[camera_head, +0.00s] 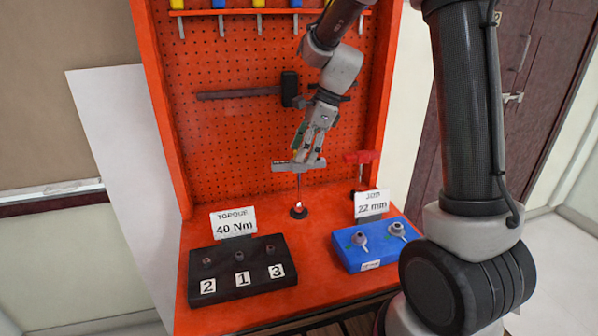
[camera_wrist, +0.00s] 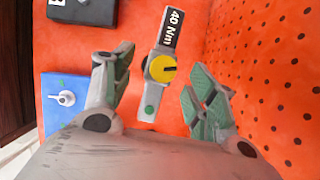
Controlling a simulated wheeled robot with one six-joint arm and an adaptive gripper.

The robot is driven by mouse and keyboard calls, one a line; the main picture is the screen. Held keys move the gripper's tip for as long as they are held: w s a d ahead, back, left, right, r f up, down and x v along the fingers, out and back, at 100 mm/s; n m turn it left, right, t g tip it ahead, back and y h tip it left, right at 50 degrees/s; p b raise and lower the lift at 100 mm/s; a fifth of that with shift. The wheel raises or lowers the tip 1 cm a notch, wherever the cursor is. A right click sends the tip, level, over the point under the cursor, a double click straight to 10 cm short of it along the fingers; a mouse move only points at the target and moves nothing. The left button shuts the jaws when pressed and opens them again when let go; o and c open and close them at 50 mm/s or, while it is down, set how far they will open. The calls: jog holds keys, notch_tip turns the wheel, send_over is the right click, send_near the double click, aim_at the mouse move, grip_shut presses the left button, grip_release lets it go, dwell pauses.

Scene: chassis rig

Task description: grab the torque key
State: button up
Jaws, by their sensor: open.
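The torque key, a grey T-shaped tool (camera_head: 298,167), stands upright on a small round black base at the back of the red bench. In the wrist view the torque key (camera_wrist: 149,92) shows a black "40 Nm" label and a yellow disc. My gripper (camera_head: 309,160) points down at its crossbar from above. In the wrist view my gripper (camera_wrist: 160,72) is open, with a finger on each side of the key and visible gaps to both. The key's shaft is hidden in the wrist view.
A red-handled tool (camera_head: 362,157) stands to the right. A black block (camera_head: 225,262) with numbered places and a "TORQUE 40 Nm" sign (camera_head: 233,222) sits front left. A blue block (camera_head: 345,253) sits front right, near a "22 mm" sign (camera_head: 371,203). A red pegboard (camera_head: 235,135) rises behind.

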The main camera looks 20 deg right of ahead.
jog(key=x, duration=0.4)
grip_shut()
jog(key=shift+r, duration=0.15)
